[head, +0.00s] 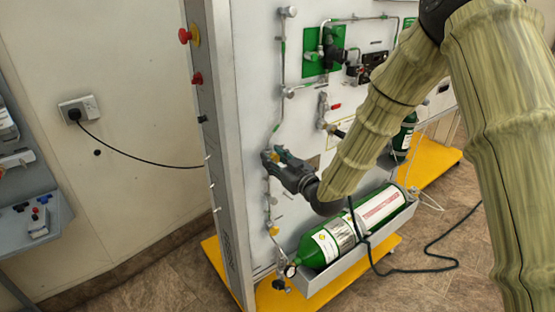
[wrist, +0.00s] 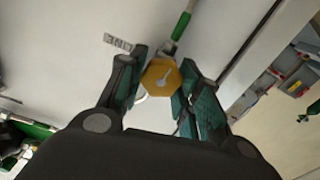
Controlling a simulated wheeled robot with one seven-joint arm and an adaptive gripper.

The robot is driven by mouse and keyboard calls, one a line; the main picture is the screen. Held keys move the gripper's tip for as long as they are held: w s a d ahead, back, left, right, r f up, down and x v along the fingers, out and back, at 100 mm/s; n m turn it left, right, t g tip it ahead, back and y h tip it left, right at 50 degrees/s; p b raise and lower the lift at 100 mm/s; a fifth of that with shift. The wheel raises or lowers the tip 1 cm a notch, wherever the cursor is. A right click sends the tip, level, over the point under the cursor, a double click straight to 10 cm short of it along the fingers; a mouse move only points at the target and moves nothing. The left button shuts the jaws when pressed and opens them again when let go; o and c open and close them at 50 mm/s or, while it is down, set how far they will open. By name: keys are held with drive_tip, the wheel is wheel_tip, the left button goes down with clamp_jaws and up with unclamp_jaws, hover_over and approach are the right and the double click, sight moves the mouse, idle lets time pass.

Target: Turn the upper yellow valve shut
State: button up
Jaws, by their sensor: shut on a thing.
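The upper yellow valve (wrist: 161,77) shows in the wrist view as a yellow hexagonal knob with a pale pointer mark on its face. My gripper (wrist: 163,82) is shut on it, with one dark green-padded finger on either side. In the head view my gripper (head: 272,157) is at the left part of the white panel (head: 250,95), and it mostly hides the valve there. A lower yellow valve (head: 273,230) sits below on the same pipe line, apart from my gripper.
A green gas cylinder (head: 335,238) lies in a grey tray (head: 340,272) below my gripper, near the panel. The panel's metal edge post (head: 222,150) stands to the left. Red knobs (head: 185,36) stick out from it. A dark hose (head: 425,267) lies on the floor.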

drive_tip(key=shift+w+d+m+b, duration=0.1)
drive_tip(key=shift+m+b, duration=0.25)
drive_tip(key=shift+m, duration=1.25)
drive_tip(key=o, duration=1)
drive_tip(key=shift+d, duration=0.1)
drive_tip(key=shift+o, duration=0.2)
drive_tip(key=v, duration=1.2)
